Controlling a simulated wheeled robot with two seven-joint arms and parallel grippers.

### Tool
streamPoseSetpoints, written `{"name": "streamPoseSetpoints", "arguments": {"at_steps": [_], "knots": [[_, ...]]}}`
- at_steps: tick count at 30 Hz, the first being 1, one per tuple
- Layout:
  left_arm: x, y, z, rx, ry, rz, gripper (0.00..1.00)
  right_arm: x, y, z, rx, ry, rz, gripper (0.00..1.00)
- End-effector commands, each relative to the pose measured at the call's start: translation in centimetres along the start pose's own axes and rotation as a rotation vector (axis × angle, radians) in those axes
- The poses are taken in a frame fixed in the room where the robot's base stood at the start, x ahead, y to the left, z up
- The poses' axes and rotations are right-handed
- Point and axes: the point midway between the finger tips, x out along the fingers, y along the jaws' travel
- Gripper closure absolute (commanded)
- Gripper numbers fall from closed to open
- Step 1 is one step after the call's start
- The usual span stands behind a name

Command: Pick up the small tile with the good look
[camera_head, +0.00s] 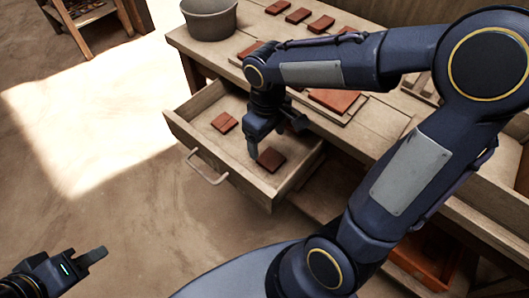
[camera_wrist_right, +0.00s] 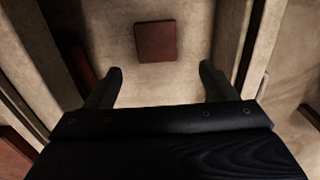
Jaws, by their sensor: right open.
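Two small red-brown tiles lie apart in the open wooden drawer (camera_head: 190,108): a left tile (camera_head: 224,122) and a right tile (camera_head: 271,160). My right gripper (camera_head: 274,137) hangs over the drawer, close to the right tile, open with nothing in it. In the right wrist view, one tile (camera_wrist_right: 155,41) lies flat on the drawer floor beyond and between the spread fingertips (camera_wrist_right: 161,72); I cannot tell which of the two it is. Surface details that set the tiles apart are too small to see. My left gripper (camera_head: 96,256) is low at left over the floor, far from the drawer.
The workbench (camera_head: 391,119) holds several small tiles (camera_head: 298,15), a larger tile (camera_head: 334,99) and a grey bucket (camera_head: 209,19). The drawer's handle (camera_head: 207,169) faces the open floor. Drawer walls rise on both sides of my right gripper. A wooden stand (camera_head: 88,17) is far left.

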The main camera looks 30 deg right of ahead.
Motion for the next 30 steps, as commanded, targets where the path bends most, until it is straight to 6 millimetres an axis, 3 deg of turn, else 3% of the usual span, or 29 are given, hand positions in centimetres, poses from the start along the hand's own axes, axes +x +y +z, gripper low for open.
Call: {"name": "streamPoseSetpoints", "arguments": {"at_steps": [13,23,30], "knots": [[1.4,-0.7,0.7,0.0,0.0,0.0,0.64,6.1,0.5,0.5,0.002,-0.002,-0.003,0.22],[1.5,-0.7,0.8,0.0,0.0,0.0,0.64,6.9,0.5,0.5,0.003,0.001,-0.002,0.22],[1.5,-0.7,0.8,0.0,0.0,0.0,0.64,6.9,0.5,0.5,0.003,0.002,-0.002,0.49]]}}
